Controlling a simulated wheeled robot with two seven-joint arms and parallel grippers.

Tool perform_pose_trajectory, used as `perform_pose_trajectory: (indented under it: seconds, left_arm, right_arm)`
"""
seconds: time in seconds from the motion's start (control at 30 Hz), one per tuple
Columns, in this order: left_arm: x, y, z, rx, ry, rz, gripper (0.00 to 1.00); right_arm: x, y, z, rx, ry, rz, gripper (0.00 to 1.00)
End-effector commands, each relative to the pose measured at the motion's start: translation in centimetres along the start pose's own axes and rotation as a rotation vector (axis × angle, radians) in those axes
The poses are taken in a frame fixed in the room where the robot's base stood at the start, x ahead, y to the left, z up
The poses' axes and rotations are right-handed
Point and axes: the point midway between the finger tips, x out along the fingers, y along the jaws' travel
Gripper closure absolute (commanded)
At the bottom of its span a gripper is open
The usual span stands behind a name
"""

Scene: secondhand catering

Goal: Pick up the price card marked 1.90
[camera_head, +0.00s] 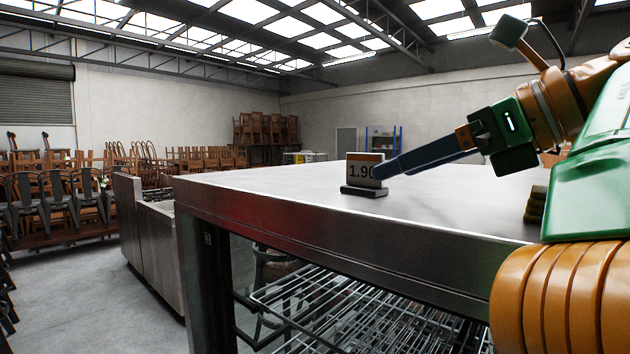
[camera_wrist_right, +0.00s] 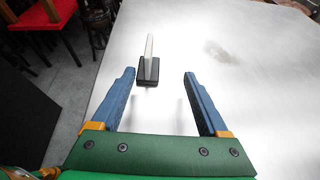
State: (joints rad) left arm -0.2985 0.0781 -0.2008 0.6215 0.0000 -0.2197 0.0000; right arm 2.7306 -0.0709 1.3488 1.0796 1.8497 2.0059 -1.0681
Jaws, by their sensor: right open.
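The price card marked 1.90 (camera_head: 361,172) stands upright in a dark base (camera_head: 364,191) near the left end of the steel table (camera_head: 290,190). In the right wrist view the card (camera_wrist_right: 149,58) shows nearly edge-on in its base, ahead of the fingertips and nearer the left finger. My right gripper (camera_head: 381,172) comes in from the right, with its fingers overlapping the card's right edge in the head view. In the wrist view my right gripper (camera_wrist_right: 159,75) is open, with nothing between its blue fingers. My left gripper is out of view.
The table top around the card is mostly bare. A small dark stack (camera_head: 536,204) sits at the table's right, near my arm. A wire rack (camera_head: 340,305) is below the top. Stacked chairs (camera_head: 60,200) stand left and at the back, with grey floor between.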

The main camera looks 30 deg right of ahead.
Motion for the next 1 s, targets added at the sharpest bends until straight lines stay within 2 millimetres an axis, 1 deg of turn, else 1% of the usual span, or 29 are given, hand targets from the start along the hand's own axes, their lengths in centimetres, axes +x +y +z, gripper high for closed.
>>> perform_pose_trajectory:
  seconds: [0.13, 0.27, 0.3, 0.4, 0.5, 0.63, 0.67, 0.7, 0.77, 0.8, 0.87, 0.9, 0.93, 1.0]
  left_arm:
    - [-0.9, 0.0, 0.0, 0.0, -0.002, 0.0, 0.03]
    - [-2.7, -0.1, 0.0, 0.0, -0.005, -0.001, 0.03]
    - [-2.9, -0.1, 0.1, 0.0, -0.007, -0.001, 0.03]
    - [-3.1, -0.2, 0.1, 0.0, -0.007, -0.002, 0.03]
    - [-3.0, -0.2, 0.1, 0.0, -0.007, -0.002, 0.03]
    - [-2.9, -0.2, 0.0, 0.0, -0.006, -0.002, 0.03]
    - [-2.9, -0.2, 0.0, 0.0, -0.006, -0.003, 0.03]
    - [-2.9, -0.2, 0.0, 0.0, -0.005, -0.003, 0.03]
    - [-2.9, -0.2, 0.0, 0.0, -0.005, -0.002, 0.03]
    - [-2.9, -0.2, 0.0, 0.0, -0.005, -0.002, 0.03]
    - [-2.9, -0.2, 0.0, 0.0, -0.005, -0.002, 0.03]
    - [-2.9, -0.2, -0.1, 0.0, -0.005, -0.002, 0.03]
    - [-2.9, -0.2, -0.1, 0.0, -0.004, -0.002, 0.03]
    - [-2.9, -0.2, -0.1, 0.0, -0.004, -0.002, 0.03]
  right_arm:
    - [2.0, 0.0, 0.3, 0.002, 0.005, 0.0, 0.22]
    - [4.4, 0.1, 1.0, 0.003, 0.007, 0.0, 0.22]
    - [5.2, 0.1, 0.9, 0.002, 0.006, 0.0, 0.22]
    - [6.6, 0.1, 0.7, 0.001, 0.005, 0.001, 0.22]
    - [6.9, 0.1, 0.5, 0.001, 0.002, -0.001, 0.22]
    - [6.9, 0.1, 0.4, 0.001, 0.001, -0.001, 0.22]
    - [6.9, 0.1, 0.4, 0.001, 0.001, 0.0, 0.31]
    - [6.9, 0.1, 0.4, 0.001, 0.001, 0.0, 0.41]
    - [6.9, 0.1, 0.4, 0.001, 0.001, 0.0, 0.58]
    - [6.9, 0.1, 0.4, 0.001, 0.002, 0.0, 0.68]
    - [6.9, 0.1, 0.4, 0.0, 0.002, 0.0, 0.85]
    - [6.9, 0.1, 0.4, 0.001, 0.002, 0.0, 0.95]
    - [6.9, 0.1, 0.4, 0.0, 0.002, 0.0, 1.0]
    - [6.9, 0.1, 0.4, 0.0, 0.001, 0.0, 1.0]
